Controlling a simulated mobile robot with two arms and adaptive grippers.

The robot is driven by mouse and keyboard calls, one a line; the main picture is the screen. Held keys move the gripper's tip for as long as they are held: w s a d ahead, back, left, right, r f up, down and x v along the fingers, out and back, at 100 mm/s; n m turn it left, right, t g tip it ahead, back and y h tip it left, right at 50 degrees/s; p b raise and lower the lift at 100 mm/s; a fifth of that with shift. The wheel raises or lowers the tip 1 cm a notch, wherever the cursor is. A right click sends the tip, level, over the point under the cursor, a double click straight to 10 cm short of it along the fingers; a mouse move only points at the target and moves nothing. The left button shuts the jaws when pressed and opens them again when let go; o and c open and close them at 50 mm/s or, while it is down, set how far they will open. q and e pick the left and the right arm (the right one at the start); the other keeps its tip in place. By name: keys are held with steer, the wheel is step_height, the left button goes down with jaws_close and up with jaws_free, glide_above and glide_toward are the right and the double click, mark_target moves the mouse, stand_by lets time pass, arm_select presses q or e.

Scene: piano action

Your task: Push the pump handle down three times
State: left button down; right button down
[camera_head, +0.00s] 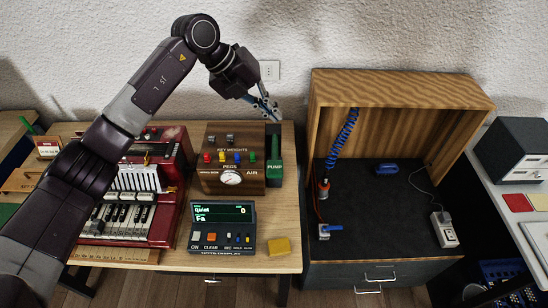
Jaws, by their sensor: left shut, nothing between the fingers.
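The pump stands at the right edge of the wooden desk, in the middle of the head view. Its green body (275,172) carries the word PUMP, and a narrower green part (275,148) rises above it. My left arm reaches in from the left, over the keyboard. My left gripper (273,114) is shut and empty, just above and behind the top of the pump. I cannot tell whether it touches the pump handle. My right gripper is not in view.
A wooden box with coloured pegs and a gauge (231,178) stands left of the pump. A red keyboard instrument (165,205), a display unit (222,232) and a yellow sponge-like block (279,246) share the desk. A wooden-hooded bench (400,90) stands to the right.

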arm_select(q)
steer(key=s+f+b, duration=0.1)
steer(key=f, duration=0.1)
steer(key=s+f+b, duration=0.1)
steer(key=f, duration=0.1)
steer(key=f+b, duration=0.1)
steer(key=f, duration=0.2)
steer(key=shift+s+b, duration=0.4)
steer(key=shift+s+f, duration=0.35)
steer(key=shift+f, duration=0.15)
steer(key=shift+b, duration=0.3)
steer(key=shift+f, duration=0.15)
steer(key=shift+s+f, duration=0.2)
stand_by(0.4)
steer(key=shift+f+b, duration=0.2)
steer(key=shift+b, duration=0.1)
